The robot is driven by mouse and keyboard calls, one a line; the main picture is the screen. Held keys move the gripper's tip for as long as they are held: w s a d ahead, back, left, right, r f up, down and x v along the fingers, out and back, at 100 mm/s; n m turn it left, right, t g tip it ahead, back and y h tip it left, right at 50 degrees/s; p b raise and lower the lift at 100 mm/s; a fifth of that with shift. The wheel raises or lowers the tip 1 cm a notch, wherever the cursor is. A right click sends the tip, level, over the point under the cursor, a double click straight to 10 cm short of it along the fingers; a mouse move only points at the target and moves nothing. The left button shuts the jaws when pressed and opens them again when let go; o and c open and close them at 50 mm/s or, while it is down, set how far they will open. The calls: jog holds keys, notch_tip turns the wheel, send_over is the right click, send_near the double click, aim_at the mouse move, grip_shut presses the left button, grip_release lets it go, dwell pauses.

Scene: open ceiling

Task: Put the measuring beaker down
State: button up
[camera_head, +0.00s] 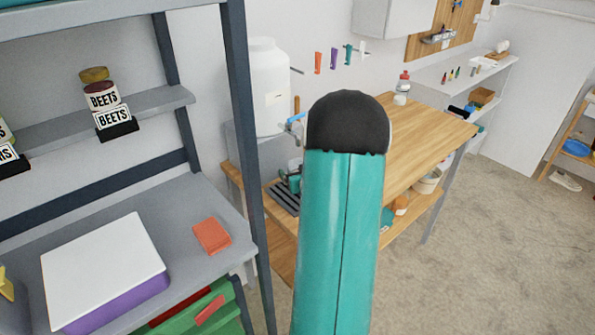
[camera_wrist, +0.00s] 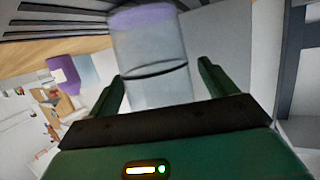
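The measuring beaker (camera_wrist: 152,55) is a clear, greyish cylinder with a dark ring around it and a purple end, seen in the wrist view. It sits between the two green fingers of my gripper (camera_wrist: 160,70), which are closed in on its sides. The purple end points away from my palm, toward a dark slatted surface (camera_wrist: 50,22) at the top of that view. I cannot tell whether the beaker touches this surface. In the head view my teal arm hides most of the gripper area, and the beaker cannot be made out there.
The head view shows a wooden workbench (camera_head: 425,125) with a slatted drain tray (camera_head: 283,197) and a white tank (camera_head: 268,90) at its left end. A grey shelf rack (camera_head: 245,110) stands at left, with a white-and-purple box (camera_head: 105,270). Bare benchtop lies right of my arm.

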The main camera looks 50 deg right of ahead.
jog(key=shift+r, duration=0.2)
jog(key=v, duration=1.2)
dwell(0.4)
